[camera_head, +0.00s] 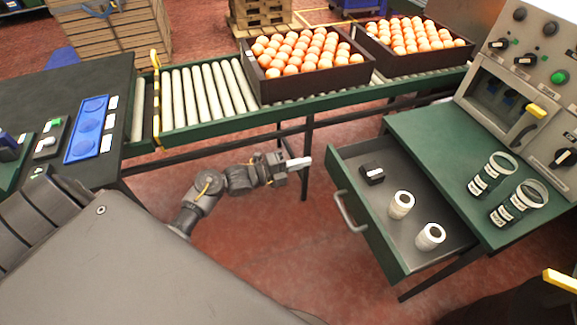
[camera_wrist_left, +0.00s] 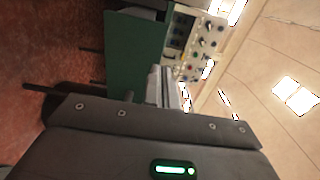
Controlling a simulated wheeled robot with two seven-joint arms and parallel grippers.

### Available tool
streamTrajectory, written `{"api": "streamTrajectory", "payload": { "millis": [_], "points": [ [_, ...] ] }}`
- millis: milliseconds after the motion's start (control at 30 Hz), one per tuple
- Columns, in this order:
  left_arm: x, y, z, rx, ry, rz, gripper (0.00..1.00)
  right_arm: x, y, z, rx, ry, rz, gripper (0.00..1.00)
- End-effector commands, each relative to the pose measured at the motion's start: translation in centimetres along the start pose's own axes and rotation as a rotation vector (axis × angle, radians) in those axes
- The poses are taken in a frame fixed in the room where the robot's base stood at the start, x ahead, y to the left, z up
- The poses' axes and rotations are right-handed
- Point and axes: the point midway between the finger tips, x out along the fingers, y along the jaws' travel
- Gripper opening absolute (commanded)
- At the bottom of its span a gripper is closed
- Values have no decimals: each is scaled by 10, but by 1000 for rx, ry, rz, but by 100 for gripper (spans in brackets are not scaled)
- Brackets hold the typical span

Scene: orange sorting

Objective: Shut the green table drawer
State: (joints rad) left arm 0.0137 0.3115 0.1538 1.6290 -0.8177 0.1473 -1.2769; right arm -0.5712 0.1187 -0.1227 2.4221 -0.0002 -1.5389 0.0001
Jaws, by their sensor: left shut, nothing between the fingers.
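The green table drawer (camera_head: 371,222) stands pulled out from the green table (camera_head: 440,140) at the right of the head view. Its metal handle (camera_head: 346,211) is on its front face. The left wrist view shows the gripper's fingers (camera_wrist_left: 168,88) in front of a green panel (camera_wrist_left: 134,55); whether this is the drawer front I cannot tell.
A roller conveyor (camera_head: 205,95) with crates of oranges (camera_head: 305,85) runs along the back. Open red floor (camera_head: 270,240) lies between my body and the drawer.

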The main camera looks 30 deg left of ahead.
Motion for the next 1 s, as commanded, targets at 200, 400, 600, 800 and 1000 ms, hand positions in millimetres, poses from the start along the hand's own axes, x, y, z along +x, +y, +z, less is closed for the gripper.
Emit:
{"api": "streamTrajectory", "payload": {
  "millis": [200, 400, 600, 800, 1000],
  "points": [
    [42, 0, 0, -1, 0, -3, 0, -4, 0, 0, 0, 3, 0, 74],
    [63, 0, 0, -1, -1, 0, 0, -6, 0, 1, 0, 4, 0, 74],
    [69, 0, 0, 1, -1, 0, 0, -7, 0, 1, 0, 3, 0, 74],
    [69, 0, 0, 1, -1, 1, 0, -8, 0, 1, 0, 4, 1, 74],
    [69, 1, 2, 1, -6, 1, 0, -7, 0, 1, 0, 3, 1, 74]
  ]
}}
